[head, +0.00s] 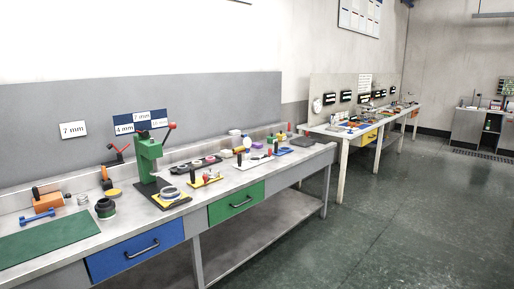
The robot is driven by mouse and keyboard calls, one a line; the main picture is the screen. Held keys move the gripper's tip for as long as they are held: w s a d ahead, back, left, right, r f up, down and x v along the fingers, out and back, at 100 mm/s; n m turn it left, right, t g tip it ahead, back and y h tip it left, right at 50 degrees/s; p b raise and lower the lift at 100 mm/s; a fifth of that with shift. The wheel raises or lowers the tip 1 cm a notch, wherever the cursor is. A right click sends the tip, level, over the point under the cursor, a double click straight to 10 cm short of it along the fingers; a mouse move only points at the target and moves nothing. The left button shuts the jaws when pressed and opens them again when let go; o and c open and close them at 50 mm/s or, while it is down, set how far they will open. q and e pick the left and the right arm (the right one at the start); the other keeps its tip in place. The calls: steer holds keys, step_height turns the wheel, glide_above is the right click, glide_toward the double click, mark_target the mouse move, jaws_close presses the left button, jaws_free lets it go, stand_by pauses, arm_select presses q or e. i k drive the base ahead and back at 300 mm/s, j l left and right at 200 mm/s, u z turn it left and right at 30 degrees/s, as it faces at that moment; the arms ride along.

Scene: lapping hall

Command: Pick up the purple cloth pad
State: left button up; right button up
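Neither of my grippers is in view.
The near workbench (60,262) holds a green mat (48,239), a green press (148,158) with a red-tipped lever and several small tools. Blue (136,251) and green (236,203) drawers are shut below. More benches stand farther right. The green floor (400,220) on the right is clear.

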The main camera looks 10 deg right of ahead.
mark_target(255, 145)
steer(key=i+l+z, duration=0.45)
steer(key=i+z, duration=0.3)
steer(key=i, duration=0.15)
